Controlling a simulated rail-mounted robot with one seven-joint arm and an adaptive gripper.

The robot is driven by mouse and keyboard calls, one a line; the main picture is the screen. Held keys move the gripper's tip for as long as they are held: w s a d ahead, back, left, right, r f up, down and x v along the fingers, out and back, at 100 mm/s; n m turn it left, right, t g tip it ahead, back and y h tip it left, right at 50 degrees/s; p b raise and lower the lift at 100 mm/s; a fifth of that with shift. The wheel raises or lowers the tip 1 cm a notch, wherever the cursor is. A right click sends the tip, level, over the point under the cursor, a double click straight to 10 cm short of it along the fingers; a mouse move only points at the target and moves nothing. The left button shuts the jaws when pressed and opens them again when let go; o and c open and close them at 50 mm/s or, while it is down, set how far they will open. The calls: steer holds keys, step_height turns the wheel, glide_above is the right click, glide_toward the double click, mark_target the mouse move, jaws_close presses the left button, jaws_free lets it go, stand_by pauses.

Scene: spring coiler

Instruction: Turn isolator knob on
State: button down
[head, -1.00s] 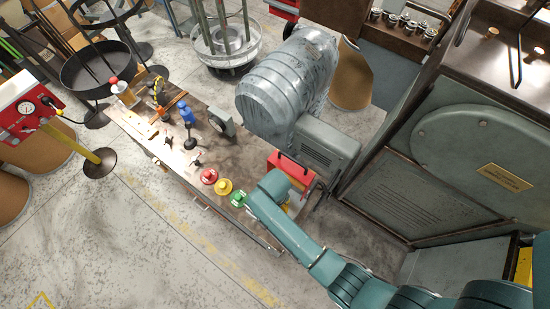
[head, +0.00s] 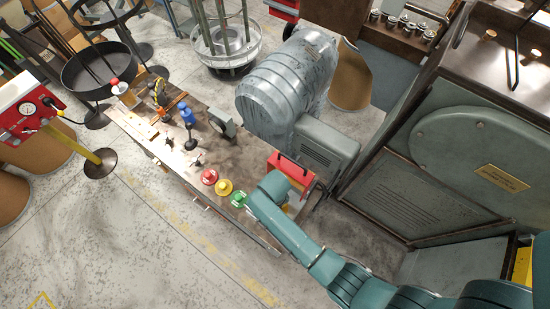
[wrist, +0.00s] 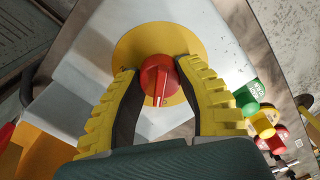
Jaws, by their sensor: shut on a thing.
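The isolator knob (wrist: 158,80) is red and round with a raised grip bar. In the wrist view it sits at the middle of a yellow disc (wrist: 135,48) on a pale panel. My gripper (wrist: 158,88) has its two yellow, dark-padded fingers on either side of the knob, shut on it. The grip bar points roughly up and down in the wrist view, tilted slightly. In the head view the knob and my fingertips are hidden behind my arm's wrist, beside the red box (head: 305,168) at the bench end.
Green (wrist: 248,97), yellow (wrist: 263,124) and red (wrist: 275,141) buttons stand to the right in the wrist view. On the bench (head: 215,165) are a blue-topped lever (head: 187,116) and small tools. A large grey motor (head: 280,80) stands behind. Floor at the front left is clear.

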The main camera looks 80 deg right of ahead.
steer(key=m+p, duration=0.2)
steer(key=m, duration=0.2)
steer(key=m+p, duration=0.2)
steer(key=m, duration=0.2)
steer(key=shift+m, duration=0.4)
steer(key=m+p, duration=0.1)
steer(key=m, duration=0.3)
steer(key=shift+f, duration=0.1)
steer(key=shift+s+m+p, duration=0.1)
steer(key=shift+m+p, duration=0.4)
steer(key=shift+m, duration=1.4)
steer(key=c, duration=0.6)
jaws_free()
